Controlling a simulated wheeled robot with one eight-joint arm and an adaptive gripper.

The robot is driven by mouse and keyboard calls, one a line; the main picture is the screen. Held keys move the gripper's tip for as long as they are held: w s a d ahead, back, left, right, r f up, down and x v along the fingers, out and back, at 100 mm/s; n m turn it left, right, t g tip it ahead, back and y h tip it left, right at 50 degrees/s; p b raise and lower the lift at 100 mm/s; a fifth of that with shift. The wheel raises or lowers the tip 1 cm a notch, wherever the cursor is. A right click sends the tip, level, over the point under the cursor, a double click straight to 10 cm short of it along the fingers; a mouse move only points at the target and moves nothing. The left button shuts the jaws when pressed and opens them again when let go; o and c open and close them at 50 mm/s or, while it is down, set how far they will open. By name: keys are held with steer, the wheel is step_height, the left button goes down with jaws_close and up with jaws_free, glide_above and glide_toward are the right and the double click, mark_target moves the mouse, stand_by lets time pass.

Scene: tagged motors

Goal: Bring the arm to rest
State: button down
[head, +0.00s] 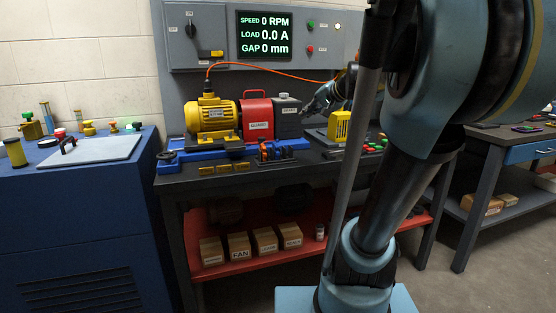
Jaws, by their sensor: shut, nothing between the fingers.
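My gripper (308,108) shows small and dark in the head view, just right of the grey block (287,118) on the motor bench. It is shut and empty. It hangs in the air above the bench; I cannot tell whether it touches the grey block. My arm (435,90) fills the right part of the view and hides part of the bench and what lies behind it.
A yellow motor (210,115) and a red guard (257,119) stand on a blue base. A yellow part (339,126) stands right of the gripper. An orange cable (270,71) runs above. A screen (264,36) reads 0 RPM. A blue cabinet (75,215) stands left.

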steer(key=s+d+f+n+g+h, duration=0.2)
steer(key=s+d+f+g+h, duration=0.1)
steer(key=s+f, duration=1)
steer(key=s+d+f+n+g+h, duration=0.3)
steer(key=s+d+f+g+h, duration=0.1)
steer(key=s+f, duration=1)
step_height(320, 180, down, 3)
steer(key=shift+s+d+f, duration=0.1)
steer(key=shift+s+d, duration=0.15)
steer(key=shift+d, duration=0.4)
steer(key=shift+w+f, duration=0.2)
steer(key=shift+w, duration=0.3)
